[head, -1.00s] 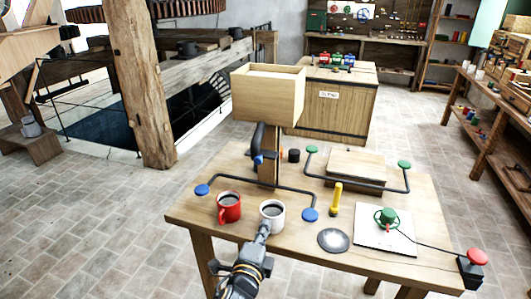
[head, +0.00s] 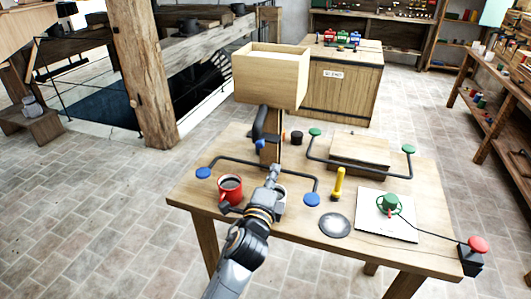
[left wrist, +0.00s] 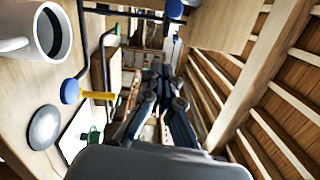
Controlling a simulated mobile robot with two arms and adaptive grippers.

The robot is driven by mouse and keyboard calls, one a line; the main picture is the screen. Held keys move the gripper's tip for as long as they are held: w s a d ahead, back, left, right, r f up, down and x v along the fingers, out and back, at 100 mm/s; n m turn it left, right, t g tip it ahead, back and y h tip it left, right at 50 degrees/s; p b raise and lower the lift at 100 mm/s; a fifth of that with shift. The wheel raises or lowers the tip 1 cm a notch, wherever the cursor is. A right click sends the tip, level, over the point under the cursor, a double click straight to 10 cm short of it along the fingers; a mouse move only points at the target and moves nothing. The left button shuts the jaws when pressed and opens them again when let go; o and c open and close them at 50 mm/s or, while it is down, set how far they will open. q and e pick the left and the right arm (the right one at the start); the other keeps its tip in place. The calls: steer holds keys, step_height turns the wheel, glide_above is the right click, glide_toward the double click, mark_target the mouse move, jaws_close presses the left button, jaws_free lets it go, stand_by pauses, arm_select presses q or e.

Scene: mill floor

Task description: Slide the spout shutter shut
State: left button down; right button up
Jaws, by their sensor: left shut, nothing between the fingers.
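A pale wooden hopper box (head: 271,80) stands on a wooden post above the table. A curved black part (head: 260,123), apparently the spout, hangs at its front. A small blue piece (head: 261,144) sits at its lower end; I cannot tell whether this is the shutter or how far it is shut. My left gripper (head: 275,170) is shut and empty, in front of the post and below the spout. It hides most of the white mug (head: 283,191). In the left wrist view, my left gripper's dark fingers (left wrist: 160,78) point away from the camera. My right gripper is not in view.
A red mug (head: 230,188) stands left of my left arm.

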mark_target(261, 143)
arm_select(q)
steer(key=w+a+p, duration=0.2)
steer(key=w, duration=0.5)
steer(key=shift+r, duration=0.35)
steer(key=a, duration=0.1)
steer(key=w+a+p, duration=0.1)
steer(key=a, duration=0.2)
steer(key=shift+w+a+r+p, duration=0.1)
steer(key=shift+w+a+p, duration=0.1)
steer(key=shift+w+p, duration=0.1)
